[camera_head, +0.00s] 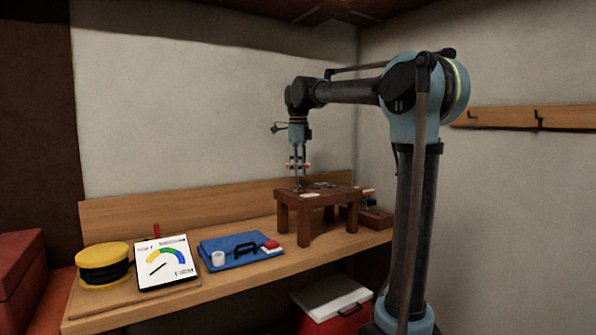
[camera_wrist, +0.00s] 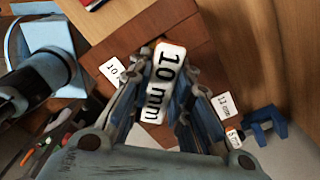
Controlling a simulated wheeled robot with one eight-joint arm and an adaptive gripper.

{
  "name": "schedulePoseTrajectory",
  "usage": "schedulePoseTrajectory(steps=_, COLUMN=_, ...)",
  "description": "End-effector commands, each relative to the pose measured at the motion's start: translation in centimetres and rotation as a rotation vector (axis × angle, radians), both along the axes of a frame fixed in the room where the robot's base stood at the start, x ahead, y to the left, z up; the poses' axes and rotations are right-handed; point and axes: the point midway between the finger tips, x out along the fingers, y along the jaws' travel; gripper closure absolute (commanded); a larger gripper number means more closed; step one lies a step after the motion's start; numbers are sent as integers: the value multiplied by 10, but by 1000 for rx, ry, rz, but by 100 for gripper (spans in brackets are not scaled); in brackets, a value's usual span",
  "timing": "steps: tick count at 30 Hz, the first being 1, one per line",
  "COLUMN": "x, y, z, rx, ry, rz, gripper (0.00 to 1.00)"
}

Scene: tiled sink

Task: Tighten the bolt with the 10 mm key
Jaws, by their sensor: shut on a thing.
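My gripper (camera_head: 298,166) points down over the small dark wooden stand (camera_head: 316,192) on the bench. In the wrist view its fingers are shut on the 10 mm key, whose white "10 mm" label (camera_wrist: 165,84) shows between them. The key's lower end is hidden behind the label and fingers. In the head view the tool reaches down close to the stand's top; I cannot tell whether it touches. I cannot make out the bolt in either view.
White tags reading 10 (camera_wrist: 113,71) and 11 mm (camera_wrist: 223,106) lie near the fingers, with a blue clamp-shaped piece (camera_wrist: 266,123) to the right. A blue case (camera_head: 240,251), gauge card (camera_head: 167,263) and yellow-black drum (camera_head: 103,265) stand left on the bench.

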Motion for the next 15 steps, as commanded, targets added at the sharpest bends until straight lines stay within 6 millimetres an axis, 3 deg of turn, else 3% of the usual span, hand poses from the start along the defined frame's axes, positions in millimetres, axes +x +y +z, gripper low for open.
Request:
schedulePoseTrajectory(steps=5, x=0, y=0, z=1, rx=0, ry=-1, rz=-33, gripper=98)
schedulePoseTrajectory(steps=15, x=0, y=-1, z=1, rx=-1, ry=-1, rz=-370, gripper=98)
